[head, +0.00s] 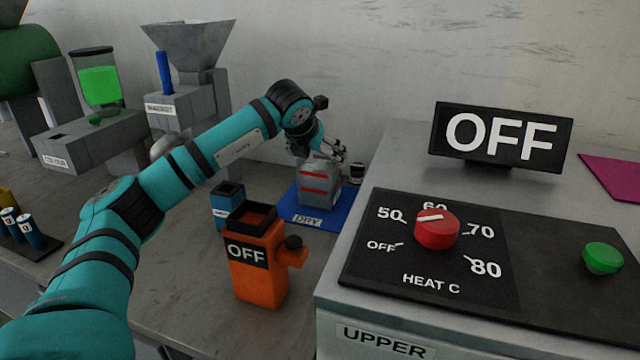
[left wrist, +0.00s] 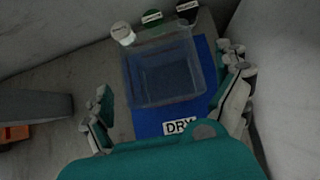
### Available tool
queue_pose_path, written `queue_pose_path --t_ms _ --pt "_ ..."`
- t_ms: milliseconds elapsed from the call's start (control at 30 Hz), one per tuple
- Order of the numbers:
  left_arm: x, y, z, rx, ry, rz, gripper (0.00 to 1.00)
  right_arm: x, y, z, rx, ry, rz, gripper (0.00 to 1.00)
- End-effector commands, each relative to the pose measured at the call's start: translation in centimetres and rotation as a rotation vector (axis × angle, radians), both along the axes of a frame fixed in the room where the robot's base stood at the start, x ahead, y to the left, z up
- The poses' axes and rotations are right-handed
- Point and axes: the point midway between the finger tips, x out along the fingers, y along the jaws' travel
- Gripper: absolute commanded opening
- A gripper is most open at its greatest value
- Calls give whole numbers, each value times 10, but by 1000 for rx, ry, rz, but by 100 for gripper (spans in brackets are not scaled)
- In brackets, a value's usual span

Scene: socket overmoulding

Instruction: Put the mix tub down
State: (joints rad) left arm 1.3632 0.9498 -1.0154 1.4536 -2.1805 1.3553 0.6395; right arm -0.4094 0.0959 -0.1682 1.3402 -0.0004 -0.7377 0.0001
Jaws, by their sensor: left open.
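The mix tub (head: 320,187) is a grey box with red bands, standing upright on the blue mat marked DRY (head: 305,219). In the left wrist view the tub (left wrist: 165,78) looks see-through and rests on the blue mat (left wrist: 150,122). My left gripper (head: 335,157) is at the tub; in the left wrist view its fingers are spread wide, one on each side, with visible gaps to the walls. In the head view the gripper partly hides behind my wrist. My right gripper is in neither view.
The heater cabinet with a red knob (head: 437,229) is at right. Small white, green and black lidded pots (left wrist: 153,17) sit beyond the tub.

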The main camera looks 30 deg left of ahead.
Motion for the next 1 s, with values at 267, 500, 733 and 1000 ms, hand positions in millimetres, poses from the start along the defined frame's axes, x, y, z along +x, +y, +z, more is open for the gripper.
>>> queue_pose_path --t_ms 267,500,733,1000 --pt "15 4 -18 1 0 -1 100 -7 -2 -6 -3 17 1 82" --pt "15 4 -18 1 0 -1 90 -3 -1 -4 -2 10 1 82" --pt "15 4 -18 1 0 0 59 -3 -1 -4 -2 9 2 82" --pt "15 4 -18 0 1 -1 33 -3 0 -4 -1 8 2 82"
